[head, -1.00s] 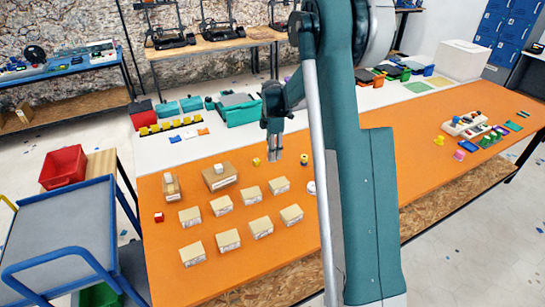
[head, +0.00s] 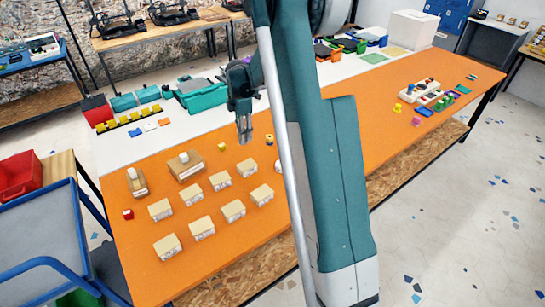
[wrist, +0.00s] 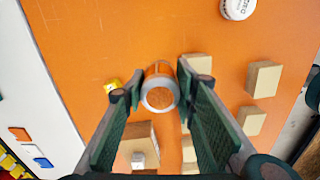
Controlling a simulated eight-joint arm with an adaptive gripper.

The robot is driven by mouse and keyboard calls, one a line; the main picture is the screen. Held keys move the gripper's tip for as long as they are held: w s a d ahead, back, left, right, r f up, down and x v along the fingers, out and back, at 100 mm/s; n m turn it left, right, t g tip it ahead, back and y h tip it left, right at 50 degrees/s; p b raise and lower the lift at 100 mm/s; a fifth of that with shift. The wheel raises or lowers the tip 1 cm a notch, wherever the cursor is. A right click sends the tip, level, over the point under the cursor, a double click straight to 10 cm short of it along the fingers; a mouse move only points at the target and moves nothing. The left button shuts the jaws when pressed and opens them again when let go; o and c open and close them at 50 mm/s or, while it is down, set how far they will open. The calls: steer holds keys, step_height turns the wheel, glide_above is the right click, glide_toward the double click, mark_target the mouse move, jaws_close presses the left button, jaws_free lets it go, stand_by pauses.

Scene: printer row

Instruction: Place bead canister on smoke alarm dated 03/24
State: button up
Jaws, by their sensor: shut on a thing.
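My gripper (wrist: 158,90) is shut on the bead canister (wrist: 160,97), a small round cylinder with a grey rim and an orange inside, seen from above in the wrist view. In the head view my gripper (head: 244,135) hangs over the orange table; the canister cannot be made out there. A white round smoke alarm (wrist: 238,7) lies at the top of the wrist view, cut by the frame edge and apart from the gripper. Its dark print is too small to read as a date. In the head view a white sliver (head: 278,166) beside my arm appears to be it.
Several beige boxes (head: 202,228) stand in rows on the orange table (head: 130,225). A larger box (head: 185,166) bears a small white block. A yellow block (head: 222,147) stands near my gripper. Bare table lies right of my arm (head: 380,145).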

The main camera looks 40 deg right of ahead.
step_height(320, 180, up, 4)
steer(key=m+p, duration=0.1)
steer(key=p, duration=0.2)
glide_above(282, 163)
steer(key=shift+f, duration=0.1)
steer(key=shift+f, duration=0.1)
steer(key=shift+w+f, duration=0.1)
steer(key=shift+f, duration=2.95)
steer(key=shift+f, duration=1.85)
steer(key=shift+f+b, duration=0.2)
steer(key=shift+b, duration=0.2)
steer(key=o, duration=0.9)
